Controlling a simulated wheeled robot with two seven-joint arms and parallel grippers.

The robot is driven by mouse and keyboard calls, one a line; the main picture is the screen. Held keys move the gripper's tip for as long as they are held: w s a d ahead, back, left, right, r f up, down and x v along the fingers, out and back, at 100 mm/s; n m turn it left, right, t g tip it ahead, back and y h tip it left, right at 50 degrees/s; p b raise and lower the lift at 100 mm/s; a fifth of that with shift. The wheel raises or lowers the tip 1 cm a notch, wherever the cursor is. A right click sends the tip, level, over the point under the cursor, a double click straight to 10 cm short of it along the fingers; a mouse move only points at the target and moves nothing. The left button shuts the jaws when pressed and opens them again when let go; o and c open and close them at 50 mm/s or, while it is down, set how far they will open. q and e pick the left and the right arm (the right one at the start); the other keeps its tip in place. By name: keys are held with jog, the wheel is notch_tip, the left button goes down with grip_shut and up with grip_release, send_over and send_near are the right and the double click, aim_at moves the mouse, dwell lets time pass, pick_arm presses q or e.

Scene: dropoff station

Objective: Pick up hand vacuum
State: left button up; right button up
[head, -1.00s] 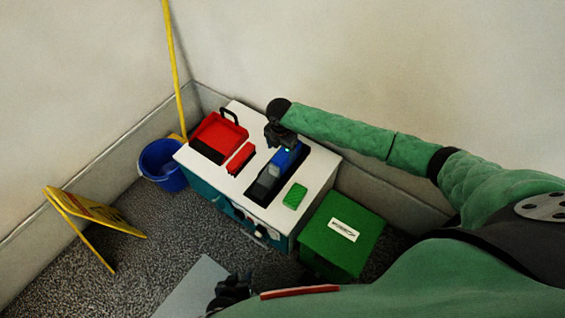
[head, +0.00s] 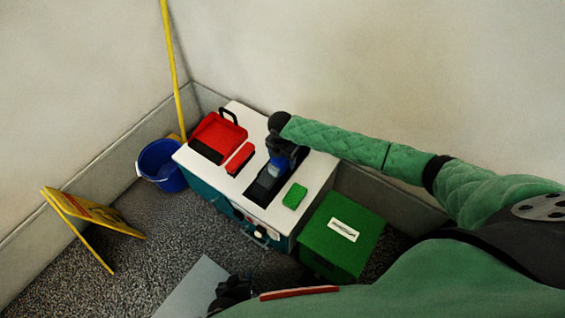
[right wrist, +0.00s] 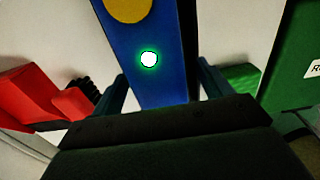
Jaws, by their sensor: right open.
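The hand vacuum (head: 276,168), blue with a dark front end, lies in a dark recess in the top of the white-topped cart (head: 228,183). My right gripper (head: 287,157) is over its back part and hides much of it. In the right wrist view, the vacuum's blue body (right wrist: 150,40) with a lit green-white button and a yellow disc lies between my open fingers (right wrist: 163,90); I cannot tell whether they touch it. My left gripper (head: 232,290) is low near the bottom edge, and its jaws are not clear.
On the cart are a red dustpan (head: 222,130), a red brush-like item (head: 240,158) and a green sponge (head: 295,196). A green box (head: 341,235) stands right of the cart. A blue bucket (head: 160,165) and yellow floor sign (head: 92,213) stand left.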

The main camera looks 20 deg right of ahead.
jog(key=shift+f, duration=0.2)
dwell(0.6)
jog(key=shift+p, duration=0.3)
jog(key=c, duration=1.6)
jog(key=shift+r+b, duration=0.15)
jog(key=shift+b, duration=0.35)
notch_tip(320, 180, up, 4)
jog(key=shift+w+r+p, duration=0.1)
jog(key=shift+r+p, duration=0.1)
jog(key=shift+p, duration=0.15)
jog(key=s+d+r, duration=0.7)
jog(key=s+d, duration=0.1)
jog(key=shift+d+p, duration=0.15)
jog(key=shift+p, duration=0.2)
jog(key=shift+s, duration=0.1)
